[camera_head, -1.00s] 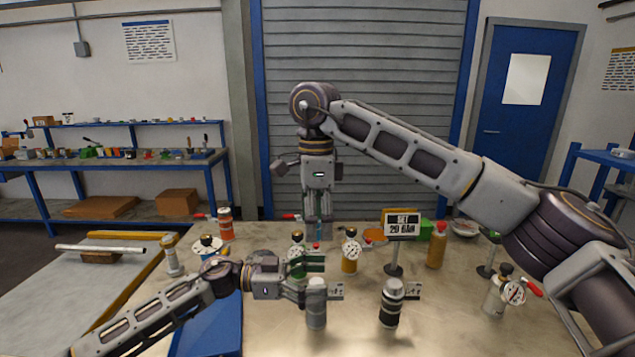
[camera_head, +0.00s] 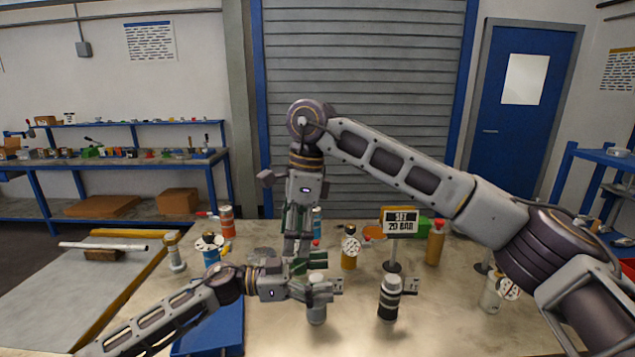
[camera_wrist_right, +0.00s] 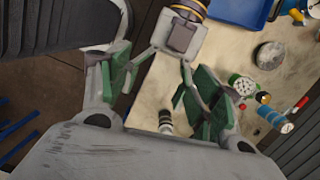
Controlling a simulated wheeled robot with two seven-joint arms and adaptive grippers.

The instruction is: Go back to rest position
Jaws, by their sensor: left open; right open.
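My right gripper (camera_head: 299,248) hangs fingers down over the middle of the table. Its green-padded fingers stand apart and empty in the right wrist view (camera_wrist_right: 160,95). My left gripper (camera_head: 318,274) is open, low over the table, and points right. It lies just below my right gripper in the head view, and the two overlap there. A grey cylinder (camera_head: 317,311) stands upright at my left fingertips; it appears outside the fingers, but I cannot tell whether they touch it. My left wrist (camera_wrist_right: 183,38) shows beyond my right fingers in the right wrist view.
A black-banded cylinder (camera_head: 389,300), a yellow gauge vessel (camera_head: 349,255), an orange bottle (camera_head: 435,245) and a sign reading "SET 20 BAR" (camera_head: 402,222) stand right of my grippers. A blue tray (camera_head: 222,325) lies beneath my left arm.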

